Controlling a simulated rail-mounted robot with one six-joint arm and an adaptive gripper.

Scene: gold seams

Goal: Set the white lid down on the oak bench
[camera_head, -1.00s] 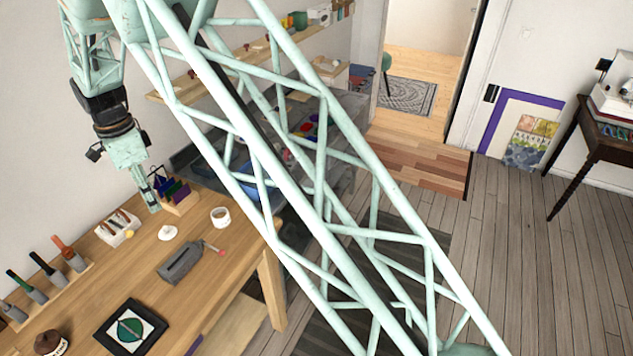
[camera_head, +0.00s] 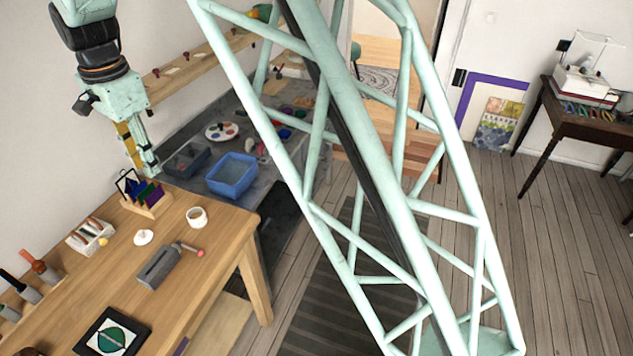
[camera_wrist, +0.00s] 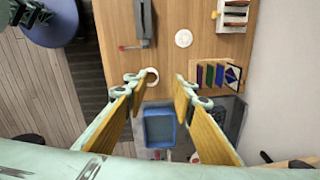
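The white lid (camera_head: 143,237), round with a small knob, lies on the oak bench (camera_head: 205,258) between a white cup-like jar (camera_head: 197,216) and a white rack. Nothing holds it. The wrist view also shows the lid (camera_wrist: 184,38), flat on the bench top beyond my fingertips, and the jar (camera_wrist: 151,76) close to the left fingertip. My gripper (camera_head: 150,168) is up in the air near the bench's far end, apart from the lid. In the wrist view my gripper (camera_wrist: 159,80) has its two fingers wide apart with nothing gripped between them.
A grey block-like tool (camera_head: 160,267), a rack of coloured cards (camera_head: 148,200), a white rack (camera_head: 90,235) and a black-framed picture (camera_head: 112,335) stand or lie on the bench. A blue basin (camera_head: 232,174) sits on the grey counter behind. Bench top right of the jar is clear.

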